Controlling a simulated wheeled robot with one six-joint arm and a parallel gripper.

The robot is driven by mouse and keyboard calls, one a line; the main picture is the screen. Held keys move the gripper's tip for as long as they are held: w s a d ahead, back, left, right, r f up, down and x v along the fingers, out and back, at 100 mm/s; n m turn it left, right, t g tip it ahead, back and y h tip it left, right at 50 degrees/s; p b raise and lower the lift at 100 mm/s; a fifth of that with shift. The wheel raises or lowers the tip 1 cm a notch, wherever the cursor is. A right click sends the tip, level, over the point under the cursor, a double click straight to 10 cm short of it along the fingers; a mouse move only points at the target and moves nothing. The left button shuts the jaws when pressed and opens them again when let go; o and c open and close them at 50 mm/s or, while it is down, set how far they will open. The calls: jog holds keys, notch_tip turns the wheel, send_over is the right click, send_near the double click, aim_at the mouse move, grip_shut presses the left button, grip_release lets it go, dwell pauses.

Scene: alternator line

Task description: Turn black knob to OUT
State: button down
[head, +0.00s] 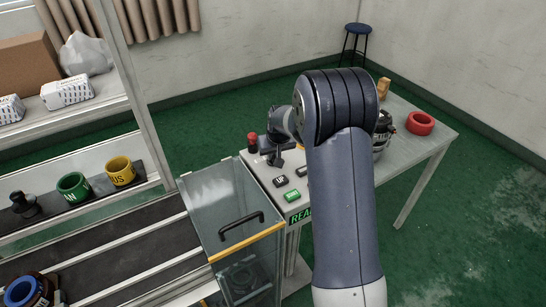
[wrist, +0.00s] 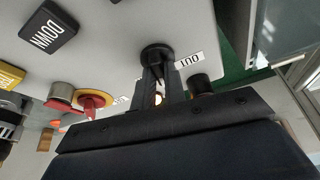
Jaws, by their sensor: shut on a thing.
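The black knob (wrist: 156,49) sits on the pale control panel in the wrist view, with the white OUT label (wrist: 189,60) just to its right. My gripper (wrist: 159,72) is shut on the knob, one finger on each side of it. Which way the knob points is hidden by the fingers. Another small label (wrist: 121,100) lies on the left, too covered to read. In the head view my gripper (head: 277,156) is down at the panel (head: 262,168), and the knob is hidden behind my arm.
In the head view, a glass-lidded guard (head: 235,200) stands left of the panel, and a red ring (head: 420,123) lies on the table.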

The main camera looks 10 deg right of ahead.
jog(key=n+y+b, duration=0.1)
jog(key=n+b, duration=0.1)
jog(key=n+y+b, duration=0.1)
jog(key=n+b, duration=0.2)
jog(key=shift+w+d+f+g, duration=0.1)
jog(key=shift+d+f+g, duration=0.1)
jog(key=shift+g, duration=0.1)
jog(key=n+b, duration=0.1)
jog(key=n, duration=0.2)
jog(key=n+g+y+b, duration=0.1)
jog(key=n, duration=0.2)
jog(key=shift+w+d+r+g+y, duration=0.1)
jog(key=shift+r+g+y, duration=0.1)
jog(key=shift+g+y, duration=0.1)
jog(key=shift+n, duration=0.3)
jog(key=c, duration=1.5)
grip_release()
jog(key=shift+o, duration=0.2)
jog(key=v, duration=1)
jog(key=shift+d+r+b, duration=0.15)
jog(key=shift+r+b, duration=0.15)
jog(key=shift+r, duration=0.1)
